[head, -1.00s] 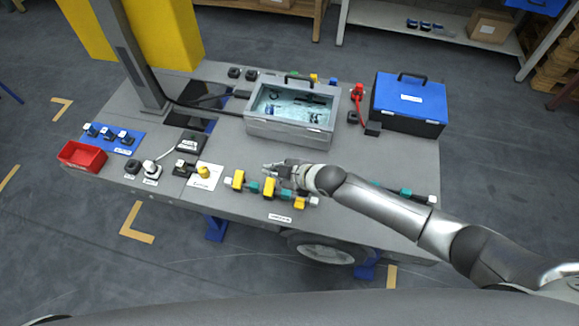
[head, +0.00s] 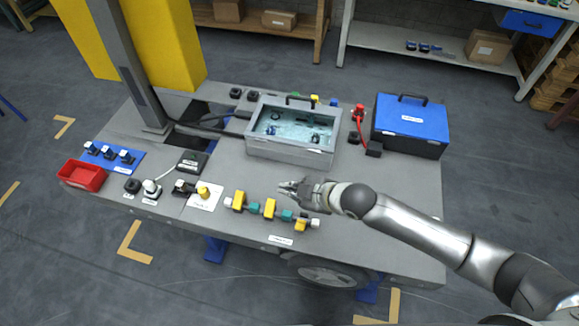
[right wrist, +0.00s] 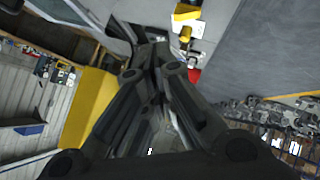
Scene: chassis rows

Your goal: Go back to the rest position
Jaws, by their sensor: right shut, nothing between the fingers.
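My right gripper (head: 292,187) is over the table in the head view, between the grey open-topped case and the front row of yellow and teal connectors. Its fingers are closed together with nothing between them; they also show closed in the right wrist view (right wrist: 155,60). The right arm reaches in from the lower right. My left gripper is not in the head view.
The grey workbench (head: 400,205) holds a grey case (head: 285,150), a blue-lidded toolbox (head: 410,125), a row of yellow and teal connectors (head: 269,209), a red bin (head: 82,176) and a blue mat (head: 125,167). A grey post (head: 128,75) rises at the left.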

